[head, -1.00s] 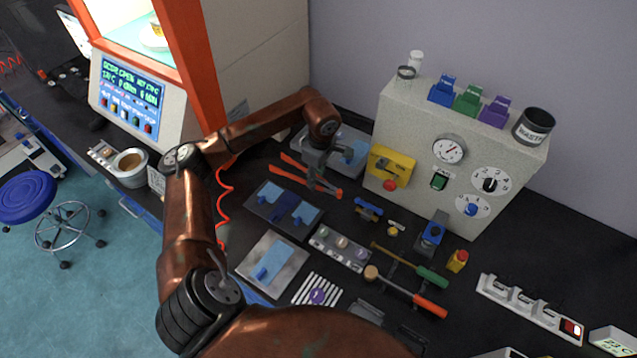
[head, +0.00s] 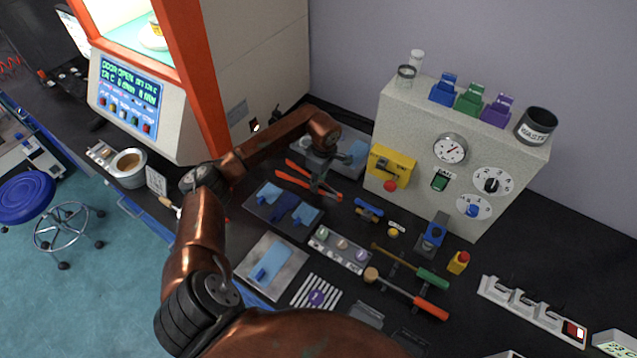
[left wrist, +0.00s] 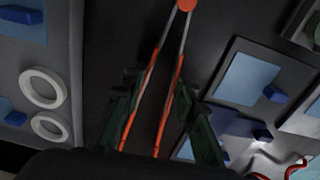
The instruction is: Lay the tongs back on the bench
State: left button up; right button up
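The tongs (head: 328,194) have orange-red arms and show at the back of the dark bench (head: 350,235). My left gripper (head: 318,180) reaches down over them from above. In the left wrist view, the two tong arms (left wrist: 178,85) run between my dark green fingers (left wrist: 160,92). One fingertip is close against the outer side of each arm, and the arms stay apart from each other. The orange joint end of the tongs (left wrist: 186,5) is at the top edge. I cannot tell whether the tongs touch the bench or hang just above it. My right gripper is out of view.
A dark tray (head: 255,208) with blue pieces lies in front of the tongs. A light tray (head: 357,140) stands behind the gripper. A yellow device (head: 388,165) on the grey instrument box (head: 420,125) is at the right. Several tools (head: 400,290) lie nearer the front.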

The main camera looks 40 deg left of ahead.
pick_arm(q)
jog(key=shift+o, duration=0.7)
jog(key=shift+f, duration=0.15)
jog(key=o, duration=0.4)
jog(key=shift+r, duration=0.4)
jog(key=r, duration=0.7)
jog(key=d+r, duration=0.1)
jog(key=r, duration=0.3)
jog(key=shift+r+p, duration=0.25)
jog(key=shift+p, duration=0.15)
